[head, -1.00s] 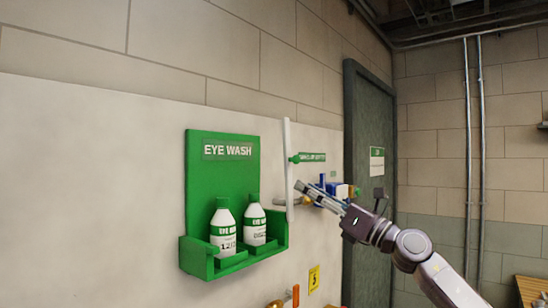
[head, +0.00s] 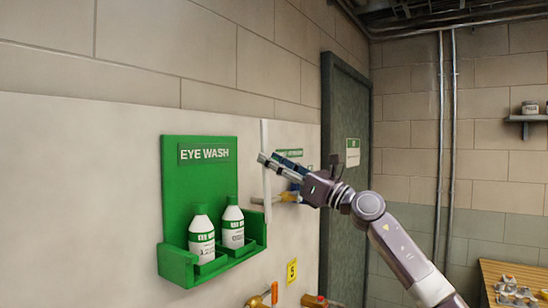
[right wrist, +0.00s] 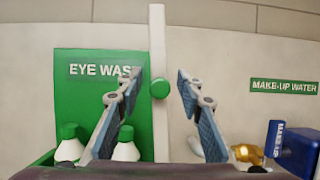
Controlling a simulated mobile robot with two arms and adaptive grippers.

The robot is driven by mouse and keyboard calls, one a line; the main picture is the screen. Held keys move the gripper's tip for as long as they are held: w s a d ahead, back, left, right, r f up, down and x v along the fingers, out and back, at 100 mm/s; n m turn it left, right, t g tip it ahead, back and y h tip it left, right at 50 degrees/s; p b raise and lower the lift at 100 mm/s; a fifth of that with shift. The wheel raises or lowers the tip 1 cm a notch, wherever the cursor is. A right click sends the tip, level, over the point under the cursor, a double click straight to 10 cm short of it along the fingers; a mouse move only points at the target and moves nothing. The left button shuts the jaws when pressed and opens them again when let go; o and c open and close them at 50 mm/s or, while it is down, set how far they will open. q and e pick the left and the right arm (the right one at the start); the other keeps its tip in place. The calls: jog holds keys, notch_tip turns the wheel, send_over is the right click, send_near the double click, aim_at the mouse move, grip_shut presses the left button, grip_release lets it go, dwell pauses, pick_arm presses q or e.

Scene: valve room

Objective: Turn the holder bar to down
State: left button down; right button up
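The holder bar (head: 266,137) is a long white bar standing upright on the white wall panel, just right of the green eye wash station. In the right wrist view the bar (right wrist: 157,40) runs down the middle, with a round green knob (right wrist: 160,87) on it. My right gripper (head: 266,159) is at the bar's upper part and hides some of it. In the right wrist view its fingers (right wrist: 158,77) are spread, one on each side of the bar, with gaps; contact does not show. My left gripper is not in view.
The eye wash station (head: 199,175) holds two white bottles. A blue valve part (right wrist: 299,148) and a brass fitting (right wrist: 246,153) are low on the right. A yellow sign (head: 292,271) and an orange handle (head: 274,293) are below. A dark door (head: 345,180) stands to the right.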

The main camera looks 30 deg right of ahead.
grip_shut()
dwell(0.3)
jog(key=shift+a+f, duration=0.1)
jog(key=shift+a, duration=0.05)
jog(key=shift+s+a+f+n+y+b, duration=0.2)
jog(key=shift+a+n+y+b, duration=0.2)
jog(key=shift+n+b, duration=0.2)
jog(key=s+a+f+n+g+y+b, duration=0.1)
jog(key=s+a+f+n+g+b, duration=0.1)
jog(key=a+f+n+g+b, duration=0.2)
jog(key=s+a+f+n+g+y+b, duration=0.2)
jog(key=a+f+n+b, duration=0.6)
jog(key=n, duration=0.8)
jog(key=shift+s+a+f+n+g+y, duration=0.3)
jog(key=shift+s+f+g, duration=0.5)
jog(key=shift+f, duration=1.1)
jog(key=shift+w+f, duration=0.1)
jog(key=shift+w, duration=0.1)
